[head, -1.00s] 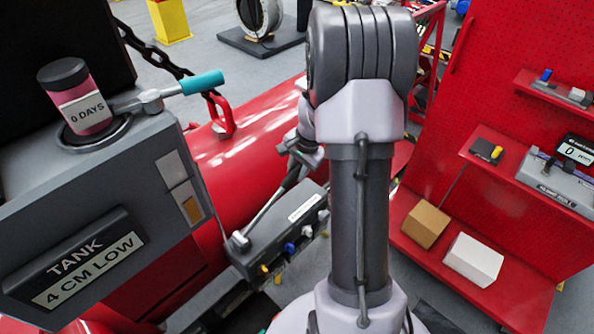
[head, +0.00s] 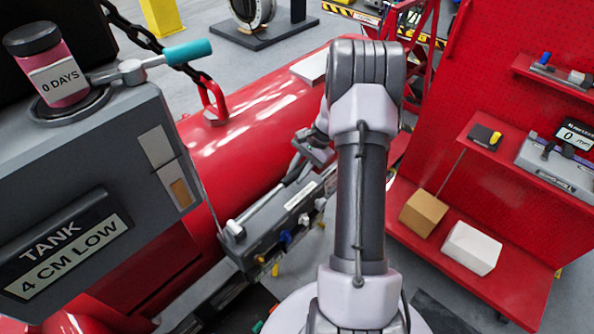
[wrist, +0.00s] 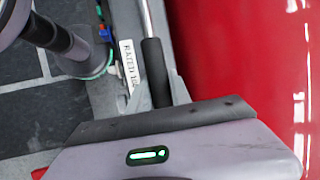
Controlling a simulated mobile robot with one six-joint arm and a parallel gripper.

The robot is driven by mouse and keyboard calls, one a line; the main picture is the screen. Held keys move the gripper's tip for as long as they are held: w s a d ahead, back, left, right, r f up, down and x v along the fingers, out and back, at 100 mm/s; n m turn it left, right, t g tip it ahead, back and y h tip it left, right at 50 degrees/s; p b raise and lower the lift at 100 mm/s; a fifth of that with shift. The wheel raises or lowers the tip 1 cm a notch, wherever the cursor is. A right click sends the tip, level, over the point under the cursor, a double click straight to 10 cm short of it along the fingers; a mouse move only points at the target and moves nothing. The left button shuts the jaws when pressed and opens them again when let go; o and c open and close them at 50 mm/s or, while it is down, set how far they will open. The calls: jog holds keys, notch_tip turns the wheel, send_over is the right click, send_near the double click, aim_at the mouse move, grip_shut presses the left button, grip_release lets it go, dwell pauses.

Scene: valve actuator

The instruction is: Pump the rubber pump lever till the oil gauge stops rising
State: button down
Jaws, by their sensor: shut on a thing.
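The pump lever is a metal rod with a black rubber grip (wrist: 155,72). In the head view its rod (head: 262,212) slopes up from the grey pump box (head: 275,232) to my gripper (head: 314,150). In the wrist view my gripper (wrist: 158,108) is shut on the lever at the grip; its fingertips are mostly hidden. A narrow window with an amber part, apparently the oil gauge (head: 179,192), is on the side of the grey tank (head: 130,150). A sign (head: 65,250) on the tank reads "TANK 4 CM LOW".
A pink jar (head: 58,78) marked "0 DAYS" and a teal-handled valve (head: 188,52) top the tank. A big red cylinder (head: 245,130) lies behind the pump box. A red shelf rack (head: 500,120) with a brown box (head: 423,213) and white box (head: 472,247) stands right.

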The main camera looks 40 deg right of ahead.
jog(key=c, duration=1.2)
grip_release()
jog(key=p+v, duration=0.2)
jog(key=v, duration=1.5)
jog(key=shift+s+d+r, duration=0.1)
jog(key=shift+d+r, duration=0.05)
jog(key=shift+r, duration=0.05)
jog(key=shift+c, duration=0.2)
